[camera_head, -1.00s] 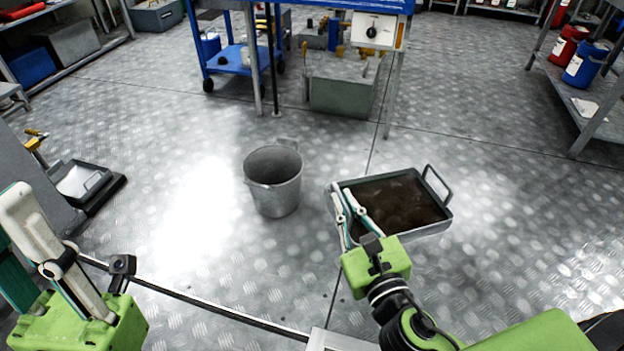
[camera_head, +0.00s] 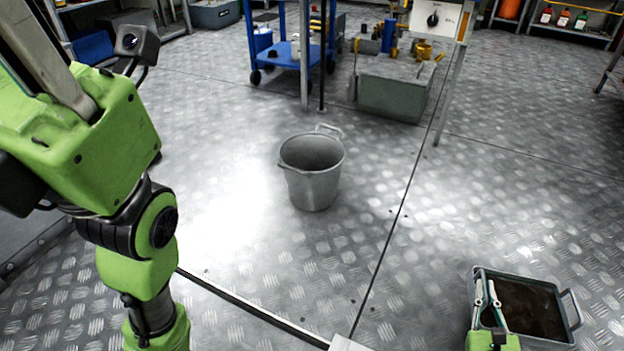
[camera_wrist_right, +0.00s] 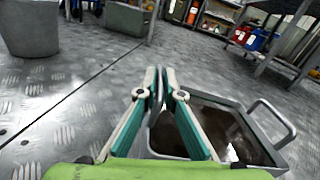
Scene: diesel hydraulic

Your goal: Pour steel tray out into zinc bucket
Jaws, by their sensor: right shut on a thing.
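The steel tray (camera_head: 518,275) is a grey rectangular pan with loop handles and a dark brown content. It is at the lower right of the head view and looks roughly level. My right gripper (camera_head: 484,284) is shut on its left rim; the right wrist view also shows the tray (camera_wrist_right: 252,133) beyond the fingers (camera_wrist_right: 158,76). The zinc bucket (camera_head: 312,184) stands upright on the floor at mid-picture, well left of the tray. Its visible inside looks empty. It is partly cut off in the right wrist view (camera_wrist_right: 28,28). My left gripper's body is at the upper left; its fingertips are out of frame.
The metal floor around the bucket is clear. Behind it stand a blue cart (camera_head: 287,56) and a grey box (camera_head: 392,92) with parts on it. Shelves with red and blue containers stand at the back right in the right wrist view.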

